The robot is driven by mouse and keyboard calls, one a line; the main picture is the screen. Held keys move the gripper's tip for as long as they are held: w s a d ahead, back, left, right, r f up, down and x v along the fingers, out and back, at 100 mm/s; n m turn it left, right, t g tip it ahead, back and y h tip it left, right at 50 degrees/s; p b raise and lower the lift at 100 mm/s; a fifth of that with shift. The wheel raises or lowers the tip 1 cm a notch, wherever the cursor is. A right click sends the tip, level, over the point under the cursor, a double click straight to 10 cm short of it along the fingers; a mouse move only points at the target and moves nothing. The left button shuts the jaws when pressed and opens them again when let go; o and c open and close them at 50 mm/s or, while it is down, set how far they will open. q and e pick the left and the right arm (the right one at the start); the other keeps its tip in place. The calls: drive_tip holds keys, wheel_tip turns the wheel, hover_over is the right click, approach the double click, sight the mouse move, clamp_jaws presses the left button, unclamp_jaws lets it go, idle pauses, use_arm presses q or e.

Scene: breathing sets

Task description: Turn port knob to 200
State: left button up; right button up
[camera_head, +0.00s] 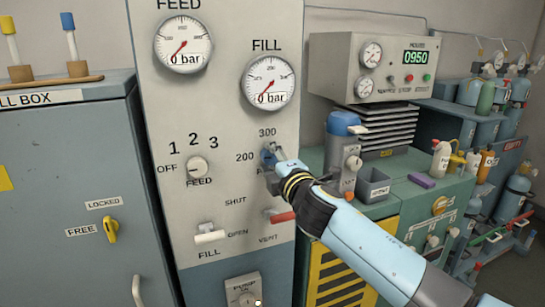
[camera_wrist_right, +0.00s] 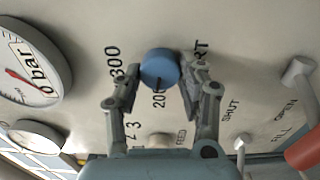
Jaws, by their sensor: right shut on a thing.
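The port knob (camera_head: 267,156) is a small blue knob on the grey panel, below the label 300 and right of the label 200. My right gripper (camera_head: 274,163) reaches it from the lower right and is shut on it. In the right wrist view the round blue face of the knob (camera_wrist_right: 160,66) sits between the two fingers of my right gripper (camera_wrist_right: 158,76). Which label the knob points to cannot be told; the gripper covers part of it and part of a label. My left gripper is not in view.
The feed gauge (camera_head: 183,42) and fill gauge (camera_head: 268,81) both read 0 bar. The feed knob (camera_head: 197,168) is left of the port knob. A white fill lever (camera_head: 209,234) and a red vent lever (camera_head: 283,217) stick out below. A blue-topped device (camera_head: 343,150) stands right.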

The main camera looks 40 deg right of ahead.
drive_tip(key=shift+f+n, duration=0.1)
drive_tip(key=shift+n, duration=0.6)
drive_tip(key=o, duration=1.2)
drive_tip(key=v, duration=1.2)
drive_tip(key=shift+a, duration=0.1)
